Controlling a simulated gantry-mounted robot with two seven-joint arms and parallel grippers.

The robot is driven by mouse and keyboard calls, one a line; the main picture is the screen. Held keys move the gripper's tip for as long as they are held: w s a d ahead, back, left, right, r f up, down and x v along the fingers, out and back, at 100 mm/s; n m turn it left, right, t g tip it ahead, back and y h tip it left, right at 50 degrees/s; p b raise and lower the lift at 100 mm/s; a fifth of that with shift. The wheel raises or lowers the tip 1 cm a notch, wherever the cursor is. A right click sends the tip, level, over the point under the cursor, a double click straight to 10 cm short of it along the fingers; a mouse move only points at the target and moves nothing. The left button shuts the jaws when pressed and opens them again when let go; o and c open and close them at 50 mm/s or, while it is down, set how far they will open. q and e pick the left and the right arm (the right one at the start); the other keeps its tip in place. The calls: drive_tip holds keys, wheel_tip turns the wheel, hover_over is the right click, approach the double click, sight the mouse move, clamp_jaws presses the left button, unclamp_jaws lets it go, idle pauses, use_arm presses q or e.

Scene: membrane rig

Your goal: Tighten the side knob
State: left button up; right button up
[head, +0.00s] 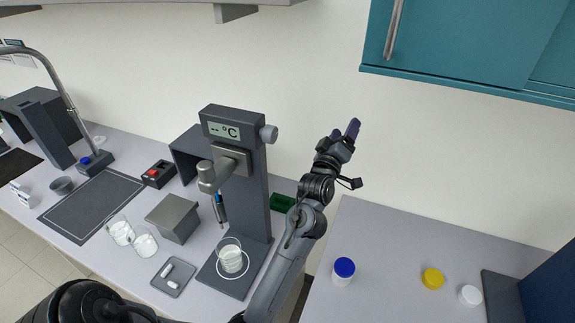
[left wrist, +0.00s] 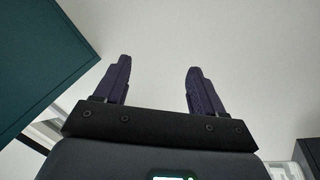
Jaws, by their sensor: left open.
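The side knob (head: 268,134) is a grey round knob on the right side of the dark rig's head (head: 228,125), which has a "-- °C" display. My left gripper (head: 345,129) is to the right of the knob, about level with it in the picture and clearly apart from it. Its purple fingers point up. In the left wrist view the gripper (left wrist: 160,82) is open, with nothing between its fingers; the knob does not show there. My right gripper is not in view.
A beaker (head: 230,259) stands on the rig's base under a probe (head: 219,207). Glass beakers and a grey box (head: 173,218) stand left. Blue-lidded (head: 343,270) and yellow-lidded (head: 432,278) jars are right. Teal cabinets (head: 470,45) hang above right. Space between knob and gripper looks clear.

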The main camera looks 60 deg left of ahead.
use_arm(q)
drive_tip(key=s+a+r+n+g+y+b, duration=0.1)
drive_tip(key=a+n+g+y+b, duration=0.25)
drive_tip(key=n+y, duration=0.3)
drive_tip(key=a+r+n+g+y+b, duration=0.25)
drive_tip(key=a+n+y+b, duration=0.25)
drive_tip(key=n, duration=0.3)
drive_tip(key=n+g+h+b, duration=0.7)
drive_tip(key=n+g+b, duration=1.75)
drive_tip(key=n, duration=0.85)
approach(275, 135)
drive_tip(key=r+t+b, duration=0.1)
drive_tip(key=t, duration=0.1)
drive_tip(key=x, duration=0.8)
drive_tip(key=shift+s+a+r+p, duration=0.1)
drive_tip(key=shift+s+p, duration=0.2)
drive_tip(key=shift+s, duration=0.3)
drive_tip(key=shift+s+a, duration=0.35)
drive_tip(key=shift+a, duration=0.05)
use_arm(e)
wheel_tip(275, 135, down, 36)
use_arm(q)
drive_tip(key=shift+c, duration=0.3)
drive_tip(key=c, duration=1)
